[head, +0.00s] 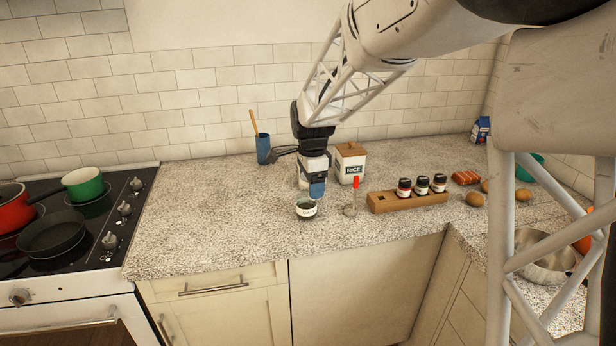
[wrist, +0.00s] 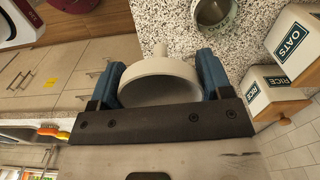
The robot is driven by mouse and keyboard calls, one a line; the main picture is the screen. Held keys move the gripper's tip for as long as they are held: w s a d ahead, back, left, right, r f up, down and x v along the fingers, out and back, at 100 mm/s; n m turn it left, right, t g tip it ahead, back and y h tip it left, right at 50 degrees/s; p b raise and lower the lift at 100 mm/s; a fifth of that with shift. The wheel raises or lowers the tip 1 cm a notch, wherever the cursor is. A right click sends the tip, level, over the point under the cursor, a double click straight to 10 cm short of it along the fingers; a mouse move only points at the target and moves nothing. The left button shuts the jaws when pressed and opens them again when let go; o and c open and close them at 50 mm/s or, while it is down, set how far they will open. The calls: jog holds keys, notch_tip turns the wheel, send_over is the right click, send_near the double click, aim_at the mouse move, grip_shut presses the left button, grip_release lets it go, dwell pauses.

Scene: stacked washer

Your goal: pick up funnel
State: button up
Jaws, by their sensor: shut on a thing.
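The funnel (wrist: 158,88) is pale and round, with a short spout pointing up in the wrist view. It sits between the two blue fingers of my gripper (wrist: 160,76), which are shut on its rim from both sides. In the head view my gripper (head: 317,188) is over the counter, just above a small labelled jar (head: 306,209). The funnel cannot be made out clearly there, as the gripper hides it. I cannot tell how far it is from the counter.
The rice canister (head: 351,165) stands close behind, right of my gripper. A wooden rack (head: 407,201) with several jars is to the right. A blue utensil holder (head: 263,149) is behind left. The stove (head: 75,222) is far left. The counter's left part is clear.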

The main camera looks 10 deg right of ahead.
jog(key=s, duration=0.7)
jog(key=shift+s+r, duration=0.35)
jog(key=shift+s, duration=0.05)
jog(key=shift+r, duration=0.2)
dwell(0.4)
jog(key=shift+r, duration=1.75)
jog(key=shift+w, duration=0.15)
